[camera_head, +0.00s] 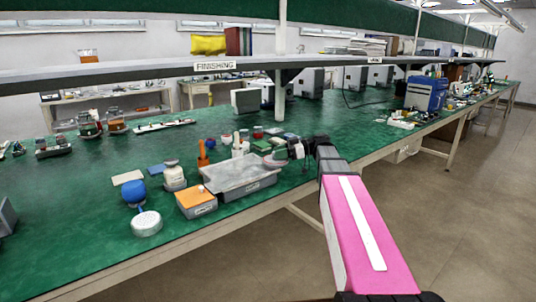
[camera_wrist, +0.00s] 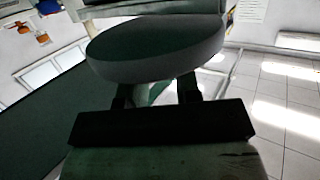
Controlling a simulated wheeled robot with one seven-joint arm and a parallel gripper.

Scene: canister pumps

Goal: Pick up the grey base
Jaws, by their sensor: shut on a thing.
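The grey base (camera_wrist: 155,52) fills the upper middle of the wrist view as a rounded grey disc-like piece. My gripper (camera_wrist: 155,88) shows there as two dark fingers that reach up to its near side, and it is shut on the base. The exact contact at the fingertips is hidden by the base. In the head view my gripper (camera_head: 298,149) is at the end of my arm, over the right edge of the green table. The base is small and hard to make out there.
A grey lidded tray (camera_head: 240,176), an orange-topped box (camera_head: 196,202), a round silver piece (camera_head: 146,223) and a blue ball-shaped part (camera_head: 133,191) stand left of my gripper. A shelf (camera_head: 150,76) runs above the green table (camera_head: 60,240). The table's front left is mostly clear.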

